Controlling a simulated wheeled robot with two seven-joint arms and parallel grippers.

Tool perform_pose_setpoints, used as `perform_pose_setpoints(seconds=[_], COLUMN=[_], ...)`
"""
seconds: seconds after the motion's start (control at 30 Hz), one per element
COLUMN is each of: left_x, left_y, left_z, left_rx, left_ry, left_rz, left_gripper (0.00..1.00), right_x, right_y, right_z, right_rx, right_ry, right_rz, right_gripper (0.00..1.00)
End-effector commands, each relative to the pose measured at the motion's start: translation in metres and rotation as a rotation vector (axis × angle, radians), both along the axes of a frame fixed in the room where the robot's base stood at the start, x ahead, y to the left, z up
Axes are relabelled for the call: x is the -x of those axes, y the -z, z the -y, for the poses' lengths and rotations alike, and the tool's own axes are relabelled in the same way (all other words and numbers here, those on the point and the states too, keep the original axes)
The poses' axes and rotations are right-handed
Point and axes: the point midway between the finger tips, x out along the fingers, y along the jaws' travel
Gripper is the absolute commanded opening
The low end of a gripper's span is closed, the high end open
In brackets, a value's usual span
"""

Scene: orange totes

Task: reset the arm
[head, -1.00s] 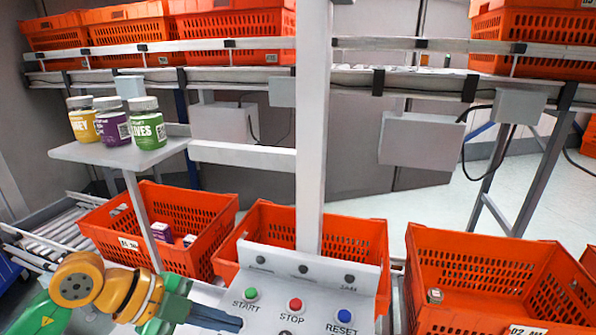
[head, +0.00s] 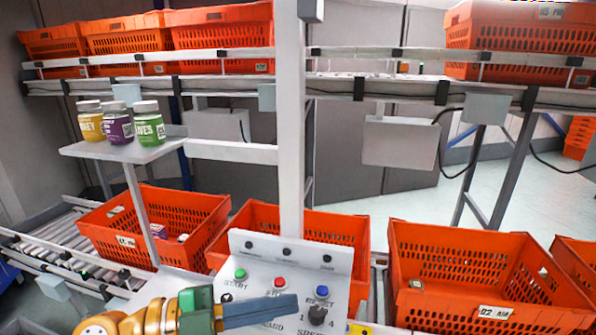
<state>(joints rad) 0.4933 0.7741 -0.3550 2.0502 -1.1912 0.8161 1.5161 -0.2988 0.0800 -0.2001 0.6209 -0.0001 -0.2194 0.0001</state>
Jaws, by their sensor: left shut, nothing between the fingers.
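My left arm comes in from the bottom left, with an orange wrist and a green gripper body. My left gripper (head: 288,308) is shut, its blue-grey fingers pointing right with nothing between them. It is in front of the lower part of the white control panel (head: 344,262). It hides some of the panel's lettering below the red stop button (head: 280,283). A green start button (head: 240,274), a blue reset button (head: 322,291) and a dark knob (head: 317,314) show around the fingers. I cannot tell whether the fingers touch the panel. My right gripper is not in view.
Orange totes stand left (head: 183,199), behind the panel (head: 345,226) and right (head: 450,236). A white post (head: 291,150) rises behind the panel. Yellow, purple and green jars (head: 149,124) stand on a small shelf (head: 88,150). More totes (head: 222,27) sit on the upper rack.

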Motion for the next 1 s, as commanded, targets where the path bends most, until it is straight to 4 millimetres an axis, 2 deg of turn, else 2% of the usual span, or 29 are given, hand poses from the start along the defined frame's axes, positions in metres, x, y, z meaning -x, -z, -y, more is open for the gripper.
perform_pose_setpoints(seconds=[0.07, 0.13, 0.2, 0.27, 0.33, 0.37, 0.4, 0.47, 0.5, 0.6, 0.7, 0.8, 0.97, 1.0], left_x=[-0.003, -0.011, -0.027, -0.045, -0.067, -0.072, -0.072, -0.062, -0.049, -0.009, 0.034, 0.08, 0.153, 0.147], left_y=[-0.022, -0.042, -0.054, -0.051, -0.017, 0.007, 0.044, 0.099, 0.131, 0.196, 0.242, 0.273, 0.301, 0.319], left_z=[0.004, -0.004, -0.024, -0.052, -0.098, -0.117, -0.137, -0.157, -0.164, -0.169, -0.165, -0.155, -0.135, -0.136], left_rx=[0.178, 0.351, 0.523, 0.654, 0.744, 0.746, 0.717, 0.627, 0.553, 0.356, 0.166, -0.015, -0.285, -0.29], left_ry=[-0.05, -0.144, -0.299, -0.496, -0.808, -0.944, -1.109, -1.299, -1.392, -1.529, -1.581, -1.579, -1.496, -1.501], left_rz=[0.03, 0.046, 0.035, -0.011, -0.14, -0.216, -0.327, -0.495, -0.601, -0.839, -1.04, -1.22, -1.472, -1.47], left_gripper=[0.0, 0.0, 0.0, 0.0, 0.0, 0.0, 0.0, 0.0, 0.0, 0.0, 0.0, 0.0, 0.0, 0.0], right_x=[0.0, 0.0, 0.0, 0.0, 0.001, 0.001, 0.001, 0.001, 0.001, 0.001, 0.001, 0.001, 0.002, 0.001], right_y=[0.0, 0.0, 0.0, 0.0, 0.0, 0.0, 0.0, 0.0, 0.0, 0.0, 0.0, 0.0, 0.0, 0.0], right_z=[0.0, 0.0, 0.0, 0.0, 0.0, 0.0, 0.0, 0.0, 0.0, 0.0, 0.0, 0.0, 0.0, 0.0], right_rx=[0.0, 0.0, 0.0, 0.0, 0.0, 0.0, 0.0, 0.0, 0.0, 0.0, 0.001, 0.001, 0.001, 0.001], right_ry=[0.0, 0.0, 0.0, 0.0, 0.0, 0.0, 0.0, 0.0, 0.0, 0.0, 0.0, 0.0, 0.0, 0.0], right_rz=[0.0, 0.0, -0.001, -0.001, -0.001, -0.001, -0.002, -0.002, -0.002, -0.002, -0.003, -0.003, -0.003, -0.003], right_gripper=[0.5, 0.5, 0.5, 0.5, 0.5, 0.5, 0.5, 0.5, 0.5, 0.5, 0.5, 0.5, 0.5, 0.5])
